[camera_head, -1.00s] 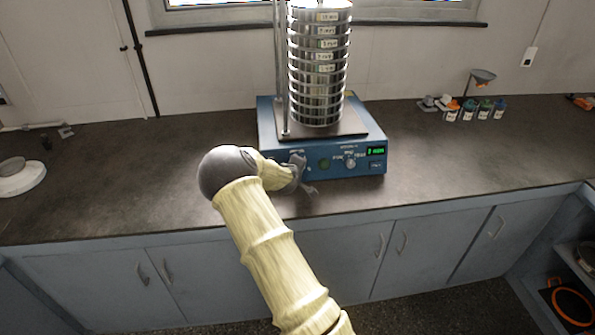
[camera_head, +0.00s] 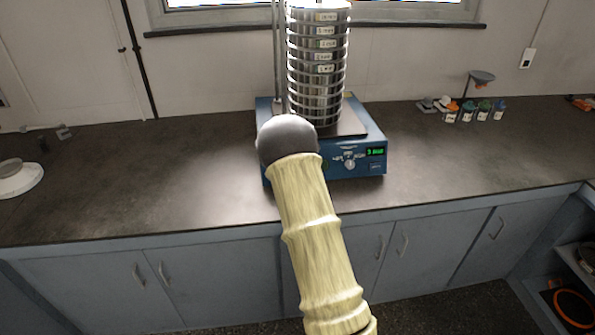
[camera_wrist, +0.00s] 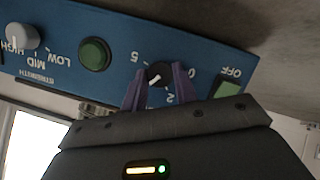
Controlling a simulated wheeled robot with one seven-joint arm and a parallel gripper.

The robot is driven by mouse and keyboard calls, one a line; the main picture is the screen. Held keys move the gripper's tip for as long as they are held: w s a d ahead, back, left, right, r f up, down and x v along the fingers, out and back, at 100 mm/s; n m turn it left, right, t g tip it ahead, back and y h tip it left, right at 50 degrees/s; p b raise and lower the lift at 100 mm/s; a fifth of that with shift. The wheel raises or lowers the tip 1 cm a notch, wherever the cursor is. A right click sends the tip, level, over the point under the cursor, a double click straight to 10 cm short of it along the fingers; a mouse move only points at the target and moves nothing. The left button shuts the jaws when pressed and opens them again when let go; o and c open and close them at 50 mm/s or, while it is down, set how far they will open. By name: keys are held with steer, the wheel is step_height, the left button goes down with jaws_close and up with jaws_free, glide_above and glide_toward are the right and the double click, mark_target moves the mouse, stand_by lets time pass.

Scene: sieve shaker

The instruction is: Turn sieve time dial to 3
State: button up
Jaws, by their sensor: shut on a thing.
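The sieve shaker's blue base (camera_head: 345,165) sits on the counter under a tall stack of metal sieves (camera_head: 317,70). In the wrist view, seen upside down, the black time dial (camera_wrist: 157,76) lies between the purple fingers of my gripper (camera_wrist: 161,72), which is shut on it. The dial's white mark points down and left, between the 2 and the 5; the numerals there are covered by a finger. In the head view, my arm hides the dial and gripper.
A green button (camera_wrist: 95,53) is beside the time dial, with the grey strength knob (camera_wrist: 22,36) beyond it. A green switch (camera_wrist: 228,89) near OFF is on the other side. Small jars (camera_head: 482,112) stand at the counter's right. The left counter is mostly clear.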

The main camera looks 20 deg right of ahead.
steer(key=shift+f, duration=0.1)
steer(key=o, duration=1)
steer(key=shift+c, duration=0.2)
steer(key=v, duration=1.7)
steer(key=shift+a+b, duration=0.15)
steer(key=shift+b, duration=0.2)
steer(key=shift+s, duration=0.1)
steer(key=s+a+r+g+y+p, duration=0.1)
steer(key=s+a+r+g+p, duration=0.1)
steer(key=s, duration=0.6)
steer(key=s+a+r+m+g+y+p, duration=0.1)
steer(key=s+a+r+g+y+p, duration=0.1)
steer(key=s+a+p, duration=0.3)
steer(key=s+a+r+g+y+p, duration=0.1)
steer(key=s+a+r+g+p, duration=0.1)
steer(key=s+a, duration=0.5)
steer(key=s+p, duration=0.1)
steer(key=s, duration=0.4)
steer(key=shift+a+r+g, duration=0.25)
steer(key=shift+r+g, duration=0.05)
steer(key=shift+r, duration=0.1)
